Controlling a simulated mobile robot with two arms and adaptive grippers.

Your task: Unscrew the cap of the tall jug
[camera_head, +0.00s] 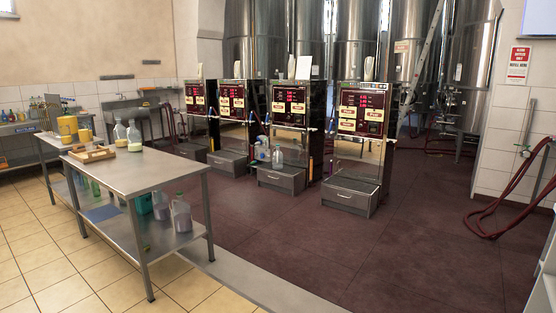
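Two clear jugs stand upright at the back of the steel table's top: a left jug (120,133) and a right jug (134,136) with pale yellow-green contents low down. Larger jugs stand on the table's lower shelf, among them a jug with purple-grey contents (181,215) and a green cap. A clear jug (277,158) stands at a refill pump, with another container (262,151) to its left. I cannot tell which of these is the tall jug. The caps are too small to make out well. Neither of my grippers is in view.
The steel table (157,172) carries a wooden tray (92,154); yellow containers (68,127) stand behind it. Several refill pumps (362,122) line the dark floor. Red hoses (505,205) hang at the right wall. The floor (420,240) right of the table is clear.

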